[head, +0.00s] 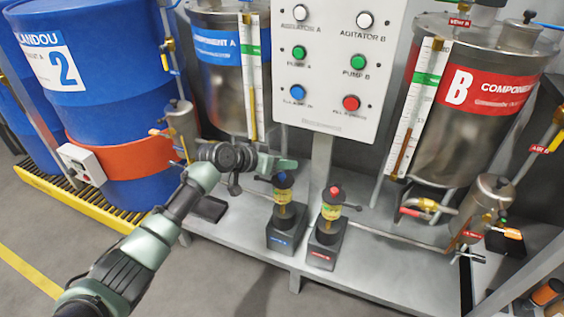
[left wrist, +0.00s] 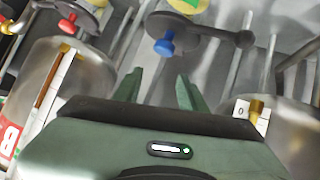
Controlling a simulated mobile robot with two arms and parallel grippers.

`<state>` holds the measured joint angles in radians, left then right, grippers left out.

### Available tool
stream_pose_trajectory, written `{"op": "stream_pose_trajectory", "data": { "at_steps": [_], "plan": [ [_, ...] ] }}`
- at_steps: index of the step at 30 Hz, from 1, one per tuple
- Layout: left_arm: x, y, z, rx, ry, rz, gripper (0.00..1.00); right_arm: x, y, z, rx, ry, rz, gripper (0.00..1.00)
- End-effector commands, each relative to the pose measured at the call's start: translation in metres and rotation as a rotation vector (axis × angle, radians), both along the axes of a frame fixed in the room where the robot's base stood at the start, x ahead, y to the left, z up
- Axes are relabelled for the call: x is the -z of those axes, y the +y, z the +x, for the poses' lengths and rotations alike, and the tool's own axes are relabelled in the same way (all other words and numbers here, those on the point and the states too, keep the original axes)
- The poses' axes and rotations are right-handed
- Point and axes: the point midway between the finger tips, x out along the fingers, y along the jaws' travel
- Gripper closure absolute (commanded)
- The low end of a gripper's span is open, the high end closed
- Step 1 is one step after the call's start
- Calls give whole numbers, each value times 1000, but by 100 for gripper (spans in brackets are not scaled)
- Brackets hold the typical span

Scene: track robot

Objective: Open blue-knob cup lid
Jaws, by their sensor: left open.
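The blue-knob cup (head: 284,209) stands on a dark block on the grey platform, with a yellow-green body and a dark lid. Its blue knob (head: 281,176) is on top; in the left wrist view the blue knob (left wrist: 165,45) sits on the round dark lid (left wrist: 190,24), which has a side arm with a rounded end. My left gripper (head: 287,164) is just above the knob in the head view. In the left wrist view my left gripper (left wrist: 160,80) is open and empty, its fingers pointing toward the knob, apart from it. My right gripper is out of view.
A red-knob cup (head: 332,211) stands close to the right. The control panel (head: 338,65) rises behind on a post. Steel tanks A (head: 228,90) and B (head: 468,125) flank it. A blue drum (head: 95,75) is at left. The platform front (head: 370,262) is clear.

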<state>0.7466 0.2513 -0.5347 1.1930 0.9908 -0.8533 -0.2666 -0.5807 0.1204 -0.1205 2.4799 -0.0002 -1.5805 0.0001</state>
Motion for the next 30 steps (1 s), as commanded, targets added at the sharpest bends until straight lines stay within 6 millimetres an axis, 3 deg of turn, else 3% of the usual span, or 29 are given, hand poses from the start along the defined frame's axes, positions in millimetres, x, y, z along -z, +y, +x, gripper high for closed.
{"op": "stream_pose_trajectory", "data": {
  "at_steps": [11, 18, 30],
  "plan": [
    [-28, 30, -29, -2, 0, 1, 58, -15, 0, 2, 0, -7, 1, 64],
    [-41, 45, -45, -1, 0, 1, 58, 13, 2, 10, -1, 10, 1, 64],
    [-41, 47, -47, -1, 1, -1, 58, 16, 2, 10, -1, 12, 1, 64]
  ]
}}
